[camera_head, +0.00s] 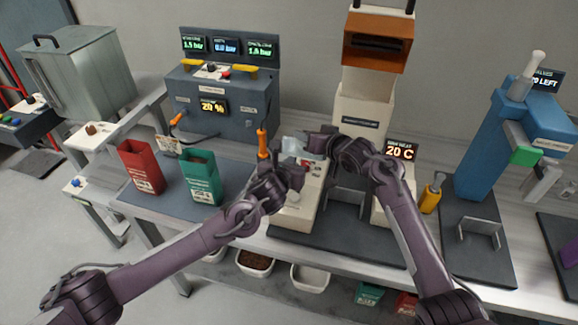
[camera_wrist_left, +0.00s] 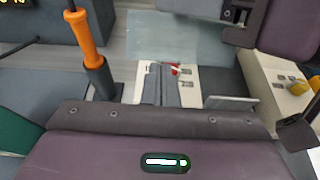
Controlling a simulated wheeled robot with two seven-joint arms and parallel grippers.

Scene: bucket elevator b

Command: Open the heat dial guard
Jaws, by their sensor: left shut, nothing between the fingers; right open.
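A clear, pale pane (camera_head: 294,145), which looks like the heat dial guard, stands at the back of the cream control panel (camera_head: 309,186) in the middle of the bench. It also shows in the left wrist view (camera_wrist_left: 175,38) as a translucent sheet, raised beyond the panel's red part (camera_wrist_left: 174,69). My left gripper (camera_head: 299,174) is shut and empty, low over this panel; its fingers (camera_wrist_left: 167,84) cover part of the panel. My right gripper (camera_head: 311,143) is open, close beside the pane at its right. Whether either gripper touches the pane I cannot tell.
A screwdriver-like orange-handled tool (camera_head: 262,144) stands upright just left of my left gripper. A red bin (camera_head: 140,168) and a green bin (camera_head: 201,178) stand further left. A 20 C display (camera_head: 399,152) and a yellow-handled part (camera_head: 432,193) lie to the right. My forearms cross the bench front.

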